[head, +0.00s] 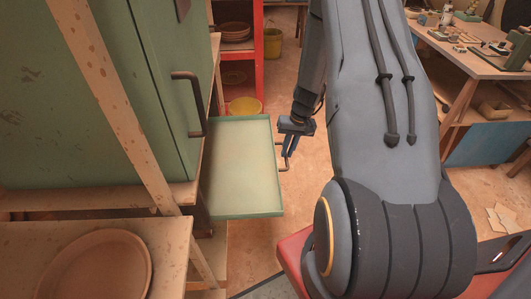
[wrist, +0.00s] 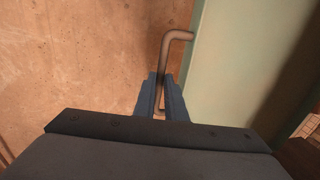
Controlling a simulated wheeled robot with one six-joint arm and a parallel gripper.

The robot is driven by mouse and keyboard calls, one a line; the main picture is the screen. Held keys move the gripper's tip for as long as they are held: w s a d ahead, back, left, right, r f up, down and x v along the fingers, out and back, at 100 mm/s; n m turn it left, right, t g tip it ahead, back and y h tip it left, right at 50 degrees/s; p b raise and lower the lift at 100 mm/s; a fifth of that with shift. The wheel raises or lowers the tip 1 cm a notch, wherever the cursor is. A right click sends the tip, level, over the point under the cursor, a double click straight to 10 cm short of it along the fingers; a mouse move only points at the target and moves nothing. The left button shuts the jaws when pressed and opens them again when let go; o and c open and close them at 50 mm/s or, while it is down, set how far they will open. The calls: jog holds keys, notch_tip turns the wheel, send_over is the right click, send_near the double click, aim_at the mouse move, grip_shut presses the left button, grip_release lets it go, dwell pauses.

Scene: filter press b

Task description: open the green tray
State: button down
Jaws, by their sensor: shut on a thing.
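The green tray (head: 243,165) is a flat, shallow tray with a raised rim, sticking out from under the green cabinet at the left. It looks empty. A bent metal handle (head: 285,158) is on its right-hand edge. My gripper (head: 290,148) is at this handle, with its blue fingers closed around the bar. In the wrist view the handle (wrist: 178,38) runs down between the two fingers (wrist: 161,98), and the tray's pale green side (wrist: 215,75) lies just to the right. The lower part of the handle is partly hidden by the fingers.
The green cabinet (head: 90,100) with a dark door handle (head: 190,95) stands at the left. A red shelf (head: 258,50) and a yellow bowl (head: 244,106) are behind the tray. A workbench (head: 460,60) is at the right. The floor right of the tray is clear.

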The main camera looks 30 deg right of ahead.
jog(key=shift+s+d, duration=0.35)
jog(key=shift+d, duration=0.45)
jog(key=shift+s+d, duration=0.35)
jog(key=shift+d, duration=0.5)
jog(key=shift+s+d, duration=0.35)
jog(key=shift+d, duration=0.45)
jog(key=c, duration=1.8)
grip_release()
jog(key=r, duration=0.2)
jog(key=d+r+b, duration=0.1)
jog(key=r, duration=0.4)
jog(key=shift+s+d+r, duration=0.25)
jog(key=shift+r, duration=0.1)
jog(key=shift+a, duration=0.1)
